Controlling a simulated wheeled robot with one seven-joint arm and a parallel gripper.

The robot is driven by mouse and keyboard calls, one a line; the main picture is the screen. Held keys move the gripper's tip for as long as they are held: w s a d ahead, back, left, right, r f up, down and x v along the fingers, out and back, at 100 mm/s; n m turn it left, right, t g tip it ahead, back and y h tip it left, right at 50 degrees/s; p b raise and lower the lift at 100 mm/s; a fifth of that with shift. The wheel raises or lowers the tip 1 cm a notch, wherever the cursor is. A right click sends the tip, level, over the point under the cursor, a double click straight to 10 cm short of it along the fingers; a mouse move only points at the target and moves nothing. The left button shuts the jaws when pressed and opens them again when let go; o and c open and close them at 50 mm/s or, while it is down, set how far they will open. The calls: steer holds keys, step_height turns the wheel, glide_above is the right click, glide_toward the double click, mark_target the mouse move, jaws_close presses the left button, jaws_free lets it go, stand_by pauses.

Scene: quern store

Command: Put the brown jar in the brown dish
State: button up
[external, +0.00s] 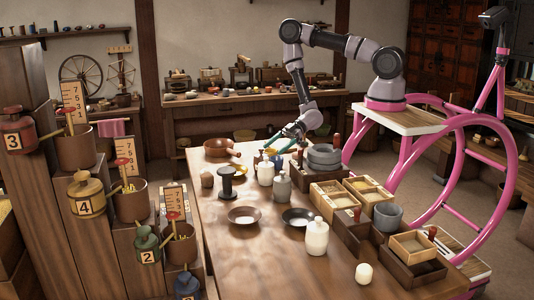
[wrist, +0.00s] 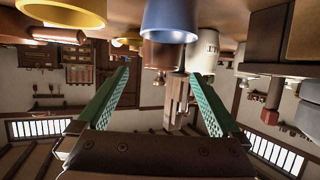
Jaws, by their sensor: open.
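A small brown jar (external: 207,180) stands at the left edge of the table. The brown dish (external: 243,214) is a shallow round dish on the middle of the table, and it looks empty. My gripper (external: 272,149) is low over the far part of the table, beyond the white jar, apart from the dish. In the wrist view, which looks upside down, its green fingers (wrist: 158,78) are spread with nothing between them. A brown vessel (wrist: 160,56) shows beyond the fingertips, partly hidden by a blue cup; I cannot tell whether it is the same jar.
Near my gripper are the blue cup (wrist: 172,20), a yellow bowl (wrist: 65,10) and a white jar (external: 265,174). A grey jar (external: 282,187), a dark spool (external: 227,182), a dark dish (external: 298,217) and a brown pan (external: 222,149) stand around. Wooden boxes line the right. The front left table is clear.

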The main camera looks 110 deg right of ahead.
mark_target(261, 158)
steer(key=x, duration=0.3)
steer(key=shift+w+f, duration=0.1)
steer(key=shift+x, duration=2.7)
steer(key=shift+a, duration=0.15)
jaws_close()
